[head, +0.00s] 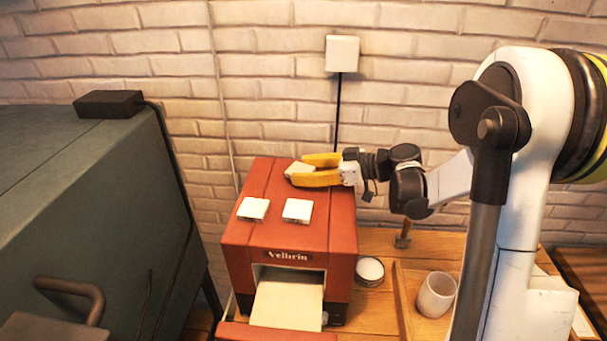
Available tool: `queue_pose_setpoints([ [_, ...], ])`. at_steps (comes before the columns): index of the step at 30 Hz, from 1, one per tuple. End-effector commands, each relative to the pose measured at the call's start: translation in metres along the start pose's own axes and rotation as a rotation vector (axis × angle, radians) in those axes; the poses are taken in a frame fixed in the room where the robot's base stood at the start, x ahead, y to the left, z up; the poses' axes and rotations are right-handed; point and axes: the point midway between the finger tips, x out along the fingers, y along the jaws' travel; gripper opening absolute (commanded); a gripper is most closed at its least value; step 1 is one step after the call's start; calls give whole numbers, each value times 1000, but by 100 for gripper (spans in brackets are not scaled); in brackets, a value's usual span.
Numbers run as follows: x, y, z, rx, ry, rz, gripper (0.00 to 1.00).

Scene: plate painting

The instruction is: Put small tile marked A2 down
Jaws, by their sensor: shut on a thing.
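My gripper (307,170) has yellow fingers and is shut on a small white tile (297,169) at its fingertips. I cannot tell whether the held tile touches the box top. Two other small white tiles lie on the box top nearer the front, one at the left (253,209) and one at the right (297,210). Any marks on the tiles are too small to read.
A pale board (288,302) sticks out of the box's front opening. A round tin (370,270) and a white cup (436,294) stand on the wooden table to the right. A large grey-green cabinet (90,200) fills the left. A brick wall (270,90) is behind.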

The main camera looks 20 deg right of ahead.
Motion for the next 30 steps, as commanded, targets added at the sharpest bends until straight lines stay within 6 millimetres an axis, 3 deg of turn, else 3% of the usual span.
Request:
queue_pose_setpoints([
  [11, 2, 0, 9, 0, 0, 0, 15],
  [12, 3, 0, 9, 0, 0, 0, 56],
  [14, 2, 0, 8, 0, 0, 0, 74],
  [26, 0, 0, 3, 0, 0, 0, 74],
  [30, -23, 1, 4, 1, 0, 4, 74],
])
